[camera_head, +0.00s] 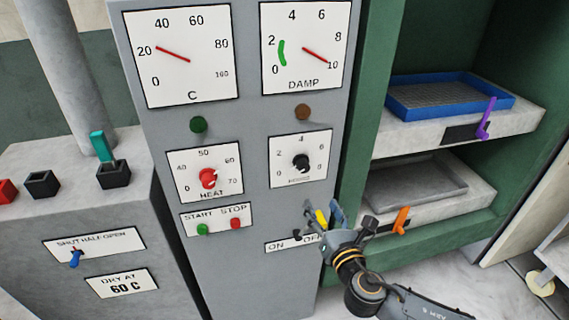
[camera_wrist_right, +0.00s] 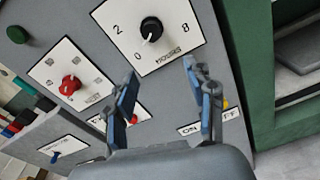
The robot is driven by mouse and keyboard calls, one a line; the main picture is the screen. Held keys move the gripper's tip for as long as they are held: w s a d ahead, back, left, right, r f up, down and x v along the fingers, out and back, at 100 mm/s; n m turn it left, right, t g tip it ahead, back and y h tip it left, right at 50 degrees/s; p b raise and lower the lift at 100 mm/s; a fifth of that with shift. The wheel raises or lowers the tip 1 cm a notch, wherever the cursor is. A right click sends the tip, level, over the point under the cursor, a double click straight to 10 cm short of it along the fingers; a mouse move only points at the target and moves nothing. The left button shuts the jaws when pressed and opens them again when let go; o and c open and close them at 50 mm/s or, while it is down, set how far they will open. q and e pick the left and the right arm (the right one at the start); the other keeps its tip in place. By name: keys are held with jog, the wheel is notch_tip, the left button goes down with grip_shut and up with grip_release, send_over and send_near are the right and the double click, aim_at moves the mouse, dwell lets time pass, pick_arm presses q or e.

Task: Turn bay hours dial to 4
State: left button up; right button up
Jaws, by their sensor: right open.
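The hours dial is a black knob (camera_head: 301,162) on a white plate (camera_head: 287,176) marked 0 to 8, on the grey panel. In the right wrist view the knob (camera_wrist_right: 151,29) is ahead of my fingers, and its white mark points down, close to the 0. My right gripper (camera_head: 329,215) is open and empty, below and right of the dial and apart from it. In the wrist view its two blue-padded fingers (camera_wrist_right: 160,83) stand apart below the dial plate. My left gripper is not in view.
The red HEAT knob (camera_head: 208,178) is left of the dial. START and STOP buttons (camera_head: 235,223) and the ON/OFF switch plate (camera_head: 279,246) are below. Right of the panel, a green cabinet (camera_head: 361,120) holds a blue tray (camera_head: 399,108) and a grey tray (camera_head: 385,205).

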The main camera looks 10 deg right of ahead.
aim_at(305, 169)
jog(key=shift+n, duration=0.4)
jog(key=w+p, duration=0.1)
jog(key=w, duration=0.3)
jog(key=w+r+p, duration=0.1)
jog(key=w, duration=0.3)
jog(key=w+r+p, duration=0.1)
jog(key=w, duration=0.3)
jog(key=shift+a, duration=0.3)
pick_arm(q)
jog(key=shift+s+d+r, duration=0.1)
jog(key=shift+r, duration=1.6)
pick_arm(e)
jog(key=shift+w, duration=0.7)
jog(key=shift+c, duration=0.3)
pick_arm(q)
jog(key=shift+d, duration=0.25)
pick_arm(e)
jog(key=c, duration=1.1)
